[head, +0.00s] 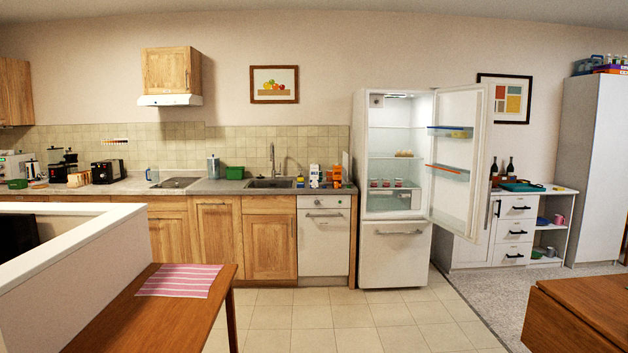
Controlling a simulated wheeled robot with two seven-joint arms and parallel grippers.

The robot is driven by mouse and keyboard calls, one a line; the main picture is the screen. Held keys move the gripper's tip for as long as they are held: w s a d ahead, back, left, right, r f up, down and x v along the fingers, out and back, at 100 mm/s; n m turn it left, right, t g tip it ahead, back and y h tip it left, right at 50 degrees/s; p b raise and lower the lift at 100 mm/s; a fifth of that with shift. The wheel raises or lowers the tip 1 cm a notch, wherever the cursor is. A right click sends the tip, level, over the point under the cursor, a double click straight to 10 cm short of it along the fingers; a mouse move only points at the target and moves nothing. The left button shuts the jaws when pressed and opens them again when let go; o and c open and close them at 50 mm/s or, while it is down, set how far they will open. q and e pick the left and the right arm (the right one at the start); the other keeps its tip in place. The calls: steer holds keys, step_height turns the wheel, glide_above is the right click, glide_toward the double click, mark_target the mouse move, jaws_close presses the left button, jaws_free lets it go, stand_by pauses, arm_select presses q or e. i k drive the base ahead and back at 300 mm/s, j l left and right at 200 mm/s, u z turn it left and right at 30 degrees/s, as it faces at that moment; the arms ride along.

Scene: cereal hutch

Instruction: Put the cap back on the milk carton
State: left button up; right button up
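A small white and blue carton (314,176) stands on the counter right of the sink; it may be the milk carton, but it is too small to tell. I cannot make out a cap or whether the carton's top is open. Neither of my grippers is in view.
Orange packages (337,175) stand beside the carton. The fridge (392,260) stands right of the counter with its door (466,150) swung open to the right. A wooden table (115,315) with a striped mat (180,280) is front left, another table (585,310) front right. Tiled floor (330,320) between is clear.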

mark_target(314, 167)
steer(key=z, duration=0.15)
steer(key=i, duration=4.35)
steer(key=i+l, duration=0.25)
steer(key=i, duration=0.2)
steer(key=u, duration=0.15)
